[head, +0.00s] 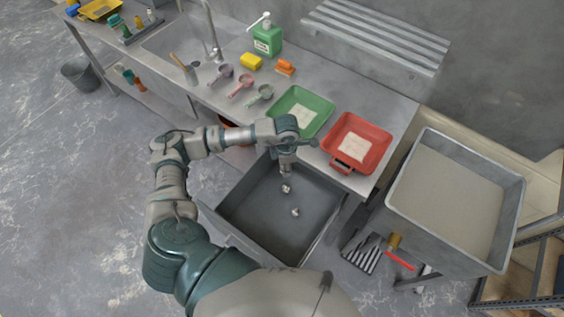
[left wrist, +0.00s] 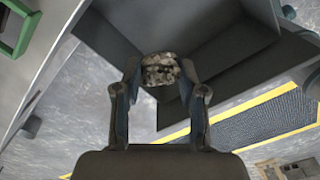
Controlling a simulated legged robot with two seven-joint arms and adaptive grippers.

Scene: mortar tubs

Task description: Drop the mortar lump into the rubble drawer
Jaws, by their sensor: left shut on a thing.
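My left gripper (head: 286,177) points down over the open grey rubble drawer (head: 246,205) below the counter. It is shut on a rough, speckled mortar lump (left wrist: 160,69), which sits between the two fingertips in the left wrist view. In the head view, a small pale lump (head: 286,188) shows just under the fingertips. A second small pale piece (head: 295,212) appears lower, against the drawer floor. The drawer's dark walls also show behind the lump in the left wrist view (left wrist: 225,60). My right gripper is not in view.
A green tray (head: 318,124) and a red tray (head: 379,151) stand on the counter above the drawer. A large grey tub of mortar (head: 405,195) stands to the right. A soap bottle (head: 267,38), yellow sponge (head: 251,61) and scoops stand farther back.

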